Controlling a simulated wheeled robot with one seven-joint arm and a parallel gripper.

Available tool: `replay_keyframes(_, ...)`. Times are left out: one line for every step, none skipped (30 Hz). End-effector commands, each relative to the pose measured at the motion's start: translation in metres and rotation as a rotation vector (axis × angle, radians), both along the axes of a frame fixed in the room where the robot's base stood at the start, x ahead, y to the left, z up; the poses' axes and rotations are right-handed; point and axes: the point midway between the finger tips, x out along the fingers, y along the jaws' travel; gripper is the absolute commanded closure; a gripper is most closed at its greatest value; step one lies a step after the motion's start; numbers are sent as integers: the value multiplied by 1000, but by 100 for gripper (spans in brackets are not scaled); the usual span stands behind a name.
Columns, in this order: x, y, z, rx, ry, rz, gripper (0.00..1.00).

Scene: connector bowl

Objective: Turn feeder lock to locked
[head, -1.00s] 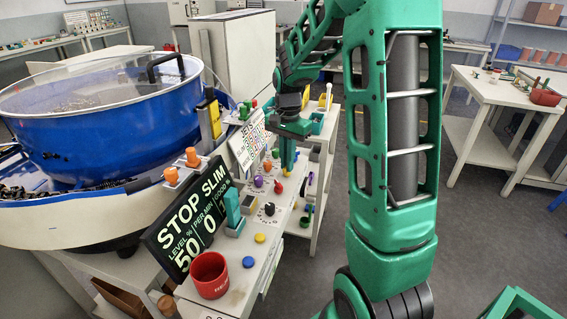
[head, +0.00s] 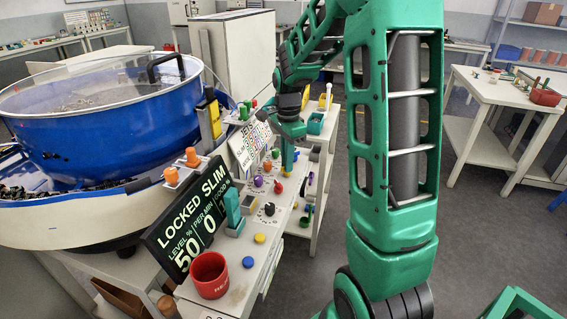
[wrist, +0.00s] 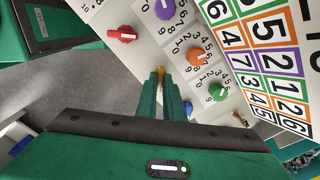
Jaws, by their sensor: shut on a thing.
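The display (head: 187,218) on the feeder's front panel reads "LOCKED SLIM" in the head view, with "50" and "0" below. My gripper (head: 288,165) points down at the sloped control panel, among its coloured knobs. In the wrist view my gripper (wrist: 160,78) has its green fingers close together, shut on a small part. A bit of yellow (wrist: 161,71) shows at the fingertips; I take it for the feeder lock, whose shape and pointer are hidden by the fingers.
Close to the fingers are a red knob (wrist: 122,35), an orange knob (wrist: 197,57), a green knob (wrist: 219,92) and a purple knob (wrist: 165,9). A red cup (head: 209,276) stands at the panel's near end. The blue bowl (head: 100,125) is at left.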

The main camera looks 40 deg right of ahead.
Motion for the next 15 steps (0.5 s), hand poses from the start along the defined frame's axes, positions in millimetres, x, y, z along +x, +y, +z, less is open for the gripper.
replay_keyframes(1, 0, 1, 0, -3, -2, 100)
replay_keyframes(1, 0, 1, 0, -3, -3, 100)
replay_keyframes(1, 0, 1, 0, -3, -3, 100)
replay_keyframes(1, 0, 1, 0, -3, -3, 100)
replay_keyframes(1, 0, 1, 0, -3, -3, 100)
replay_keyframes(1, 0, 1, 0, -3, -3, 100)
replay_keyframes(1, 0, 1, 0, -3, -2, 100)
replay_keyframes(1, 0, 1, 0, -3, -2, 100)
replay_keyframes(1, 0, 1, 0, -3, -2, 100)
replay_keyframes(1, 0, 1, 0, -3, -2, 100)
replay_keyframes(1, 0, 1, 0, -3, -2, 85)
replay_keyframes(1, 0, 1, 0, -3, -2, 76)
replay_keyframes(1, 0, 1, 0, -3, -2, 73)
replay_keyframes(1, 0, 1, 0, -2, -2, 73)
replay_keyframes(1, 0, 1, 0, -2, -2, 73)
